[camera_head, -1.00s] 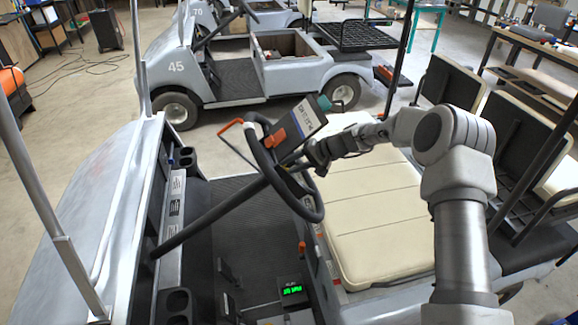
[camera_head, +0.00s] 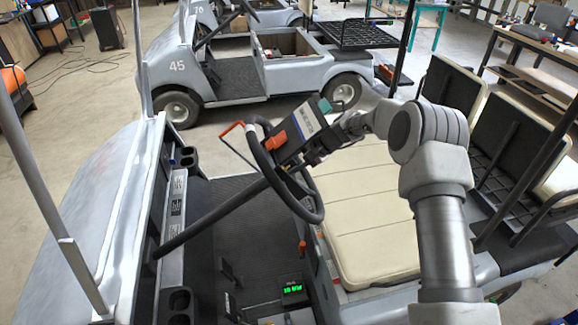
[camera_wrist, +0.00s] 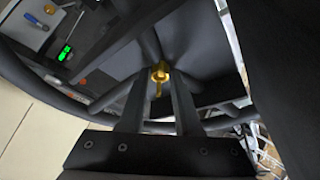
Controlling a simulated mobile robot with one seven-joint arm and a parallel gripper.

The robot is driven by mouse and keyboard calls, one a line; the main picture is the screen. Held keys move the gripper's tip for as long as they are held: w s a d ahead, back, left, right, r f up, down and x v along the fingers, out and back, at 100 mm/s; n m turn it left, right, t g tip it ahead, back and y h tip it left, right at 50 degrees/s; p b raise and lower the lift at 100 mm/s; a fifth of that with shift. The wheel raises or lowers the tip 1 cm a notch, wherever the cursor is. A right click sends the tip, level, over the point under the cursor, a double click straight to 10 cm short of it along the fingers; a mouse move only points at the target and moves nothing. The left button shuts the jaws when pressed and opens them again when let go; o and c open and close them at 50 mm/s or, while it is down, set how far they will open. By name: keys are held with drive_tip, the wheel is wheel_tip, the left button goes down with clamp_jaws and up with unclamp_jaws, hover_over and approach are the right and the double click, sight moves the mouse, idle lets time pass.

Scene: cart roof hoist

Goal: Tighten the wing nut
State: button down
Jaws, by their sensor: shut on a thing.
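The wing nut (camera_wrist: 160,72) is small and brass-coloured, seen in the wrist view under the hub of the steering wheel, with a short brass stem below it. My gripper (camera_wrist: 158,88) has its two dark fingers on either side of the brass part and is shut on it. In the head view my gripper (camera_head: 312,157) reaches under the boxy labelled device (camera_head: 305,120) on the black steering wheel (camera_head: 262,150). The wing nut is hidden in that view by the device and the wheel.
The cream seat (camera_head: 365,220) lies right below my arm. A green-lit display (camera_head: 292,289) sits on the cart floor. The steering column (camera_head: 212,218) and roof posts (camera_head: 45,180) bound the space. Another cart (camera_head: 225,70) stands behind.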

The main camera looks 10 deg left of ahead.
drive_tip(key=c, duration=0.6)
unclamp_jaws()
drive_tip(key=shift+d, duration=0.1)
drive_tip(key=d+r+b, duration=0.3)
drive_tip(key=d+b, duration=0.1)
drive_tip(key=d, duration=1.1)
drive_tip(key=shift+s+r, duration=0.25)
drive_tip(key=shift+r, duration=0.1)
drive_tip(key=shift+d, duration=0.1)
